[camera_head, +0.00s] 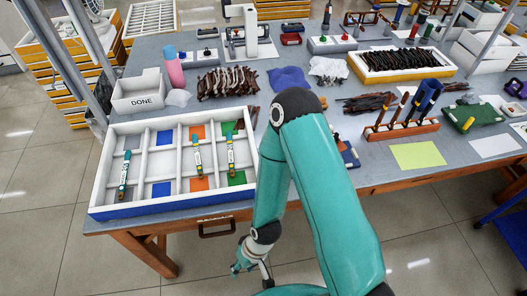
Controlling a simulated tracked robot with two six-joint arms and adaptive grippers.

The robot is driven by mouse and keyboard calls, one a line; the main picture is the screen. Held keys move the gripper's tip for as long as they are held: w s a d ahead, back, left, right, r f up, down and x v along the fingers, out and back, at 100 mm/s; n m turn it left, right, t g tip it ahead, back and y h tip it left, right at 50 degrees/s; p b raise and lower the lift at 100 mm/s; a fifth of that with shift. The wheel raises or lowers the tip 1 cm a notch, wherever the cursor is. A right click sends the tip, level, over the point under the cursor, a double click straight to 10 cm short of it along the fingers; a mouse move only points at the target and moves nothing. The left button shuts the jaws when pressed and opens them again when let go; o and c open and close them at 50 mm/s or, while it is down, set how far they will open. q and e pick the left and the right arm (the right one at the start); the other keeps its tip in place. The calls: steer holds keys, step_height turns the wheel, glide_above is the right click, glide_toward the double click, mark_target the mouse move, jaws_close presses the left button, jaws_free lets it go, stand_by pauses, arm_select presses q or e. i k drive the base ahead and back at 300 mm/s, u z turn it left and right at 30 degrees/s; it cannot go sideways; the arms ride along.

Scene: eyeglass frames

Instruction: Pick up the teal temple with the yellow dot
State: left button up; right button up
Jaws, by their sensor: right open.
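The white tray with a blue base (155,208) lies at the table's left front. It holds three slim, mostly teal temples with pale bands and small yellowish marks. One temple (124,174) lies in the left column, one (198,155) in the orange column and one (230,153) in the green column. They are too small to tell which bears a yellow dot. My right gripper (243,266) is open, below and in front of the table's front edge, apart from the tray. My teal right arm hides part of the table. My left gripper is out of view.
A white DONE bin (138,94) and a pink-and-blue bottle (174,68) stand behind the tray. Dark temple piles (228,82) lie at the back. A wooden rack with blue-handled tools (402,131) and a yellow-green sheet (417,155) are on the right.

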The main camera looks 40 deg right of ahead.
mark_target(229, 134)
steer(key=z, duration=0.9)
steer(key=k, duration=0.8)
steer(key=z, duration=0.05)
steer(key=i, duration=0.85)
steer(key=u, duration=0.15)
